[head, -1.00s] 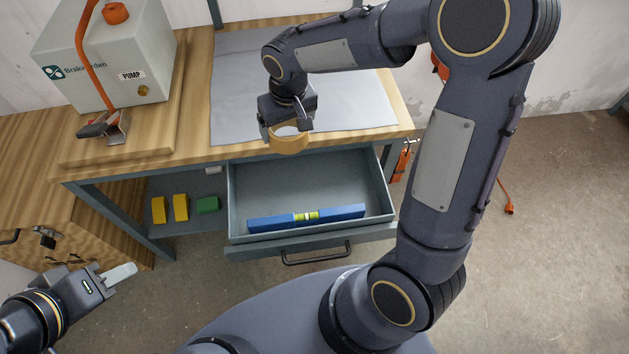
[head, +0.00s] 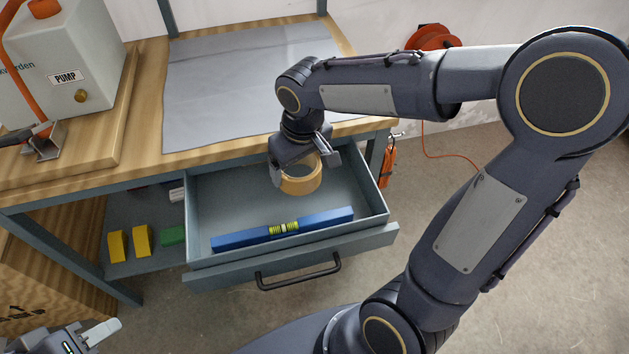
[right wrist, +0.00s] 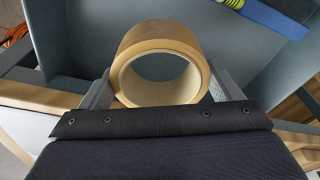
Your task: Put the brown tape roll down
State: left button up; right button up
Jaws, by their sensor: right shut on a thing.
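The brown tape roll (head: 301,186) is held in my right gripper (head: 303,168), over the open drawer (head: 368,190) near its back edge. In the right wrist view the roll (right wrist: 160,40) sits between the two fingers of the right gripper (right wrist: 158,88), its hole facing the camera. I cannot tell exactly how high it is above the drawer floor. My left gripper (head: 103,332) is low at the left, partly cut off by the frame edge; its finger opening cannot be made out.
A blue spirit level (head: 250,238) lies along the drawer's front. Yellow blocks (head: 142,240) and a green block (head: 173,235) are on the shelf left of it. A grey mat (head: 215,95) and a pump box (head: 62,50) are on the bench. The drawer middle has free room.

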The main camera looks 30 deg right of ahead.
jog(key=d+f, duration=0.2)
jog(key=d+f+b, duration=0.1)
jog(key=d+f, duration=0.1)
jog(key=f, duration=0.1)
jog(key=shift+w, duration=0.2)
jog(key=f, duration=0.2)
jog(key=f+b, duration=0.1)
jog(key=f, duration=0.1)
jog(key=shift+d, duration=0.4)
